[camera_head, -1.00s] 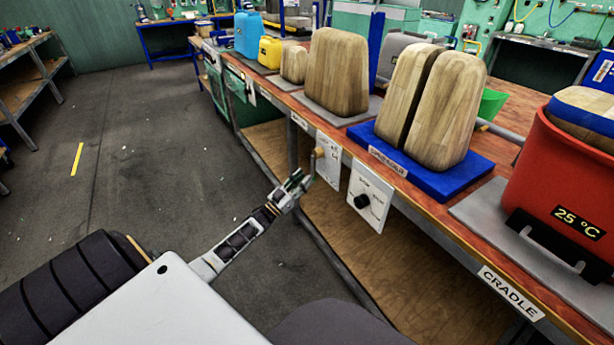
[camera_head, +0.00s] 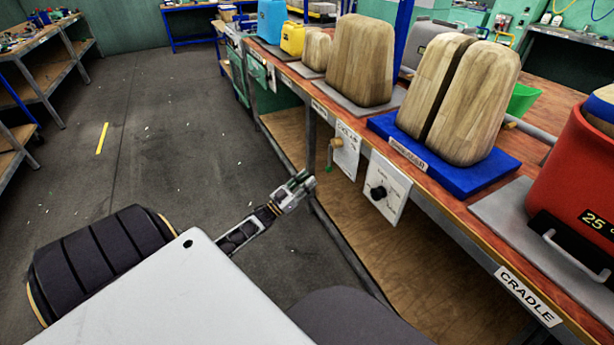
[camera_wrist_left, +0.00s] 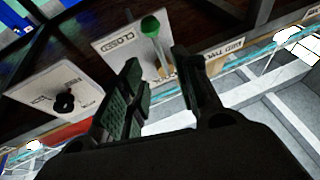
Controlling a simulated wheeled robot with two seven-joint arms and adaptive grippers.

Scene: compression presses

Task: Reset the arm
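My left gripper (camera_head: 299,185) is in front of the bench's front edge, to the left of the white panel with the crank-like handle (camera_head: 335,146). It is apart from that handle. In the left wrist view its two fingers (camera_wrist_left: 163,95) stand apart with nothing between them. Beyond them, the handle with a green knob (camera_wrist_left: 150,27) shows on a plate marked CLOSED. My right gripper is not in view.
A panel with a black knob (camera_head: 379,192) hangs on the bench front. On the bench (camera_head: 456,214) are two tall wooden blocks on a blue base (camera_head: 482,182), another wooden block (camera_head: 358,62) and a red container (camera_head: 570,185). The floor (camera_head: 150,130) at left is clear.

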